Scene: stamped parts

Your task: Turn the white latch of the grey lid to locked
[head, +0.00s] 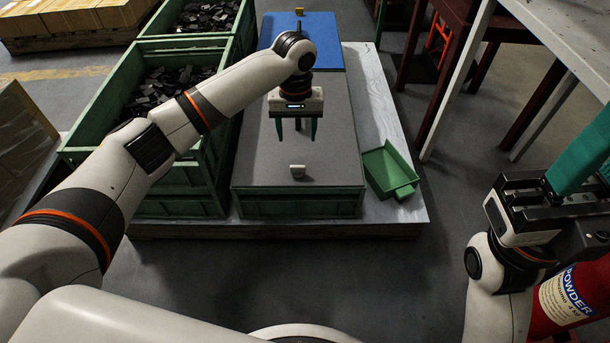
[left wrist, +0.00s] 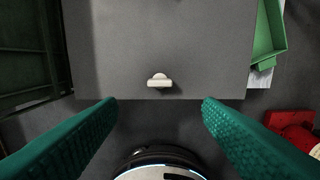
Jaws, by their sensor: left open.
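The white latch (head: 298,171) is small and sits near the front edge of the grey lid (head: 335,140), which covers a green crate. In the left wrist view the latch (left wrist: 159,83) shows as a short bar lying left to right, parallel to the lid's (left wrist: 200,45) front edge, with a rounded part behind it. My left gripper (head: 296,137) is open and empty, pointing down above the lid. In the left wrist view its fingertips (left wrist: 159,102) stand wide apart on either side of the latch's line, not touching it. My right gripper (head: 575,185) is at the right, partly cut off by the frame.
Green crates (head: 143,163) with black stamped parts stand left of the lidded crate. A blue lid (head: 327,45) lies behind the grey one. A green tray (head: 383,165) lies on the pallet at right. A red extinguisher (head: 560,305) is near my right arm.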

